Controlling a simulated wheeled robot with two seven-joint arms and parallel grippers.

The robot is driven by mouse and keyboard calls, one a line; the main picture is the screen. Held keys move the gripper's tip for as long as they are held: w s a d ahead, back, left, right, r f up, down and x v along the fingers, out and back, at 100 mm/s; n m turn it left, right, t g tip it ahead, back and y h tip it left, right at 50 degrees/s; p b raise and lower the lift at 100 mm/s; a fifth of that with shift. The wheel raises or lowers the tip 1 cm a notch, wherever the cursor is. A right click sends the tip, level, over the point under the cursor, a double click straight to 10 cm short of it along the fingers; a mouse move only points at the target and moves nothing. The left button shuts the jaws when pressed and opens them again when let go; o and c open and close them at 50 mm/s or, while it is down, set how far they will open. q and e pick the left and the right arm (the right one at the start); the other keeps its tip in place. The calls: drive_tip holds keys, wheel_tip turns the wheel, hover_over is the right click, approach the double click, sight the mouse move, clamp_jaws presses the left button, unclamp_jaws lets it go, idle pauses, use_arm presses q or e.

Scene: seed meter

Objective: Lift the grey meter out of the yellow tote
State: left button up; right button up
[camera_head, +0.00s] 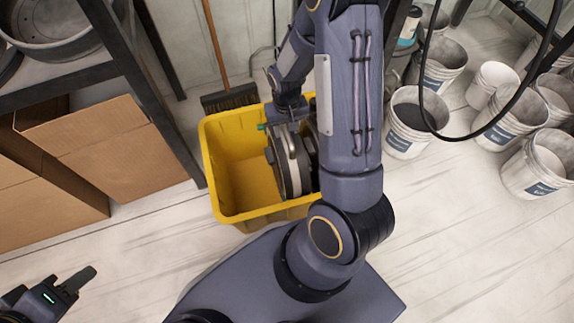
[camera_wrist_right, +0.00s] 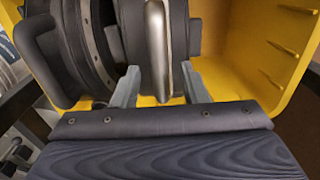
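The grey meter (camera_head: 291,165) stands on edge in the right half of the yellow tote (camera_head: 237,217). It is a round drum with a pale metal handle. My right arm hides its right part in the head view. My right gripper (camera_head: 286,122) is at the meter's top, pointing down into the tote. In the right wrist view the two fingers of my right gripper (camera_wrist_right: 160,87) stand apart on either side of the pale handle (camera_wrist_right: 157,45), with gaps visible. My left gripper (camera_head: 72,290) is at the lower left, far from the tote, and looks open and empty; it is partly cut off.
A dark metal rack (camera_head: 135,75) and cardboard boxes (camera_head: 115,150) stand left of the tote. A broom (camera_head: 230,97) leans behind it. Several white buckets (camera_head: 408,120) stand at the right, and a black cable (camera_head: 470,137) hangs there. The floor in front is clear.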

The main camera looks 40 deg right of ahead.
wheel_tip(320, 180, down, 2)
drive_tip(key=shift+f, duration=0.15)
clamp_jaws()
idle(1.2)
drive_tip(key=shift+w+r, duration=0.15)
drive_tip(key=shift+r, duration=0.05)
